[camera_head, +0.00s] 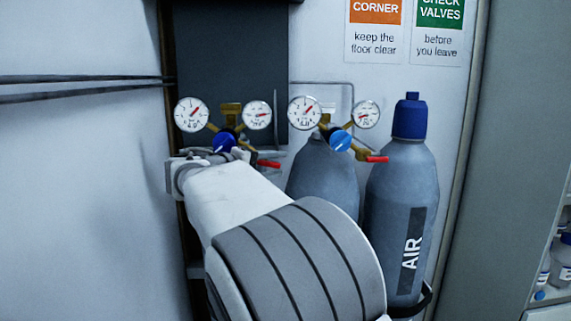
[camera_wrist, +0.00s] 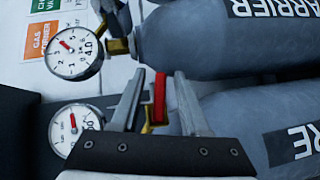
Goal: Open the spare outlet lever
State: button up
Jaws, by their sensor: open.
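A red lever (camera_wrist: 159,97) on a brass fitting (camera_wrist: 152,122) lies between the open fingers of my gripper (camera_wrist: 159,88) in the wrist view, with gaps seen beside it. Below it, a grey cylinder (camera_wrist: 250,113) bears a label cut off to "RE", fitting the spare. In the head view this red lever (camera_head: 268,163) points right, roughly level, from the left regulator (camera_head: 229,118). My arm hides the cylinder below and most of my gripper there. Whether the fingers touch the lever, I cannot tell.
Another cylinder, labelled "ARRIER" (camera_wrist: 215,40), is close beside my gripper. Its regulator (camera_head: 332,115) has its own red lever (camera_head: 377,159). An AIR cylinder (camera_head: 402,190) with a blue cap stands further right. Gauges (camera_wrist: 75,47) crowd the left of the wrist view.

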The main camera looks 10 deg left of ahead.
jog(key=shift+x, duration=1.2)
grip_shut()
